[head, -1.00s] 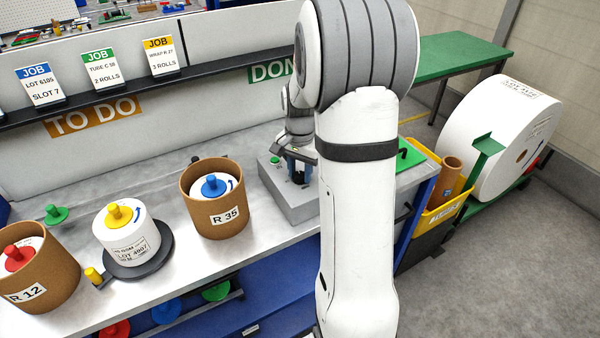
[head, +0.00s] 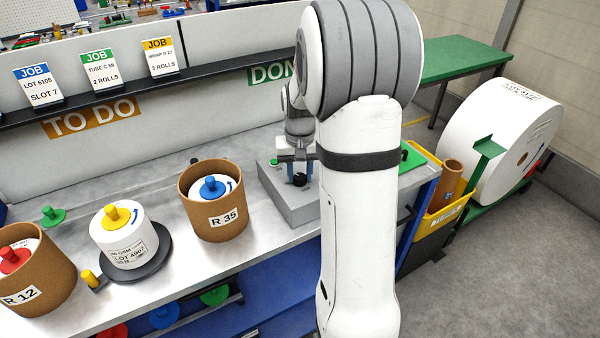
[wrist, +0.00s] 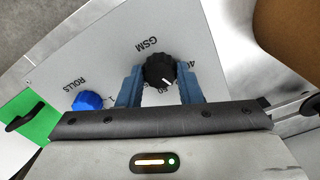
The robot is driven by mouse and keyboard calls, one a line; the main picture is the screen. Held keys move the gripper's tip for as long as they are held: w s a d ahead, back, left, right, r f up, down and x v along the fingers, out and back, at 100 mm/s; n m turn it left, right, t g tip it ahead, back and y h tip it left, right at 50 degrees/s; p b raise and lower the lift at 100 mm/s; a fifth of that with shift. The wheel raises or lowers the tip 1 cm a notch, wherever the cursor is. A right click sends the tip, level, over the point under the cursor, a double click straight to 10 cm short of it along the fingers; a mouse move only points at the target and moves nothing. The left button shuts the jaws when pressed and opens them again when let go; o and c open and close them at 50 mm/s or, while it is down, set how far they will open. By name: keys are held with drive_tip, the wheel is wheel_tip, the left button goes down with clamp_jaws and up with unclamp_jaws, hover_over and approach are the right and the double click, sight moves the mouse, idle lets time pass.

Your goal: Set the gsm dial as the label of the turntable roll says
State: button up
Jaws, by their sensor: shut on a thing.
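The black GSM dial (wrist: 160,72) with a white pointer line sits on a grey panel in the wrist view. Its scale is partly hidden; a "40" shows to its right. My gripper (wrist: 160,90) has its two blue fingers on either side of the dial, shut on it. In the head view, my gripper (head: 300,174) is low over the grey control box (head: 293,206). The white turntable roll (head: 125,243) with a yellow plug stands on a dark turntable (head: 163,258). Its label reads "GSM" and a LOT number; the GSM figure is too small to read surely.
A blue ROLLS knob (wrist: 88,100) is beside the dial. A green button (head: 274,162) is on the box. A brown tube R 35 (head: 205,225) stands left of the box, tube R 12 (head: 50,285) at far left. A large white roll (head: 490,140) lies right.

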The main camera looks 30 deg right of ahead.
sight(300, 176)
idle(0.4)
drive_tip(key=o, duration=1)
drive_tip(key=shift+r, duration=3.95)
